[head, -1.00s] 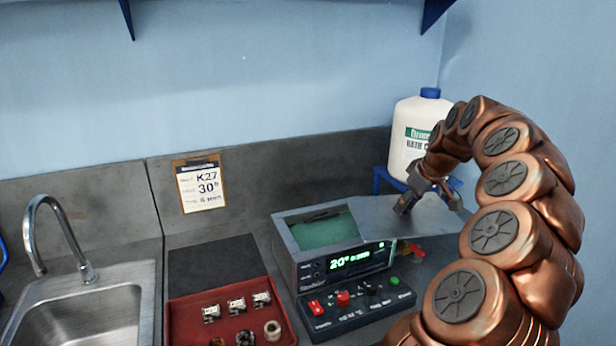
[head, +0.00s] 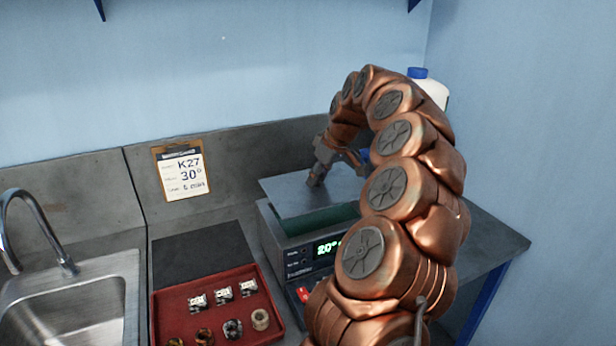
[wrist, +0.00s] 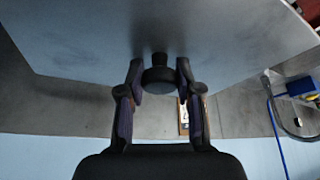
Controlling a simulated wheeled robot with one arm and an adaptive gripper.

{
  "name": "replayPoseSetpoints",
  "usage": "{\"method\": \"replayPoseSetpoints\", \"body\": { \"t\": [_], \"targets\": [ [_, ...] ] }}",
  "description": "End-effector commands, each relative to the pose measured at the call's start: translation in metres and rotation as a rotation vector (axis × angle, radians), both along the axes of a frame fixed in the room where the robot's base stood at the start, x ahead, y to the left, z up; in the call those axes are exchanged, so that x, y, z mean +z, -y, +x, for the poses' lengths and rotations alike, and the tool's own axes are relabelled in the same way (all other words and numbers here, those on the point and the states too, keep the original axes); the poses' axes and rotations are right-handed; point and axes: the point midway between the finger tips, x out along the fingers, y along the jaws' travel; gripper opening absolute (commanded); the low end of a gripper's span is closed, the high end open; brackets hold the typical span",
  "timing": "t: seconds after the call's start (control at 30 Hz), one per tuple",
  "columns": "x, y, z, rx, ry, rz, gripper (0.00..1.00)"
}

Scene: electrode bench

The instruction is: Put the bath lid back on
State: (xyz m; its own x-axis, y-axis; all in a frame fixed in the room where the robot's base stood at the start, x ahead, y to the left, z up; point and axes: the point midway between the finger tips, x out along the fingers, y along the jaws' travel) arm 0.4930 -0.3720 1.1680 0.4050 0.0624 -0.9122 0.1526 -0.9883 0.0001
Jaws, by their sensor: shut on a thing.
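The bath lid (head: 285,192) is a flat grey metal plate with a dark knob (wrist: 160,79) on top. My gripper (head: 318,180) is shut on this knob; in the wrist view its two fingers (wrist: 158,72) stand on either side of it. The lid is over the rear part of the bath (head: 285,245), a grey box with a green display. A strip of green interior shows below the lid's front edge, and the lid's left corner sticks out past the bath. I cannot tell whether the lid touches the rim. My arm hides the bath's right side.
A red tray (head: 175,312) with several small parts lies left of the bath, in front of a dark mat (head: 205,252). A sink (head: 75,310) is further left. A white bottle (head: 432,90) stands behind my arm. A note card (head: 182,172) hangs on the backsplash.

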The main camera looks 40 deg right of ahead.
Motion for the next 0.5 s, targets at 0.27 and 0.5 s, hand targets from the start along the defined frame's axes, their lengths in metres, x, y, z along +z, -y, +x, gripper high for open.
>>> {"method": "replayPoseSetpoints", "body": {
  "t": [0.27, 0.5],
  "targets": [
    [-0.015, 0.001, -0.002, -0.003, -0.001, 0.001, 0.00],
    [-0.036, 0.001, -0.001, -0.003, -0.001, 0.001, 0.00]
  ]
}}
